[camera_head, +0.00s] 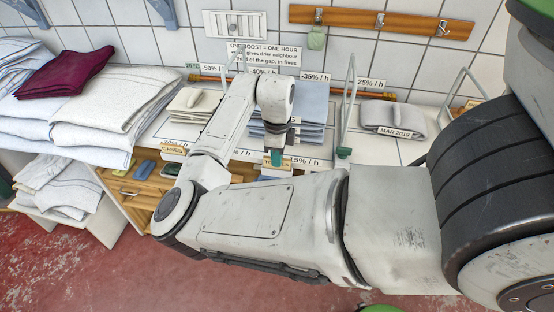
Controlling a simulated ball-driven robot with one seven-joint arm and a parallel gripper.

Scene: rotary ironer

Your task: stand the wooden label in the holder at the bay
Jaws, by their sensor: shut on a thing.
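My gripper (276,154) is in front of the middle shelf bay, at the shelf's front edge. Its jaws are shut on a small wooden label (286,164), whose lettering is too small and partly covered to read. Behind it, the bay holds a stack of folded blue-grey cloth (312,108). The label is low, close to the shelf edge; I cannot tell whether it touches a holder. The holder there is hidden by my gripper and arm. Another wooden label (173,149) stands upright at the left bay, in front of folded cream cloth (195,102).
Green-grey metal dividers (347,105) rise between bays. A grey folded bundle (392,116) marked MAR 2019 lies at right. White linen stacks (110,110) and a dark red cloth (66,73) fill the left. My arm covers much of the shelf front.

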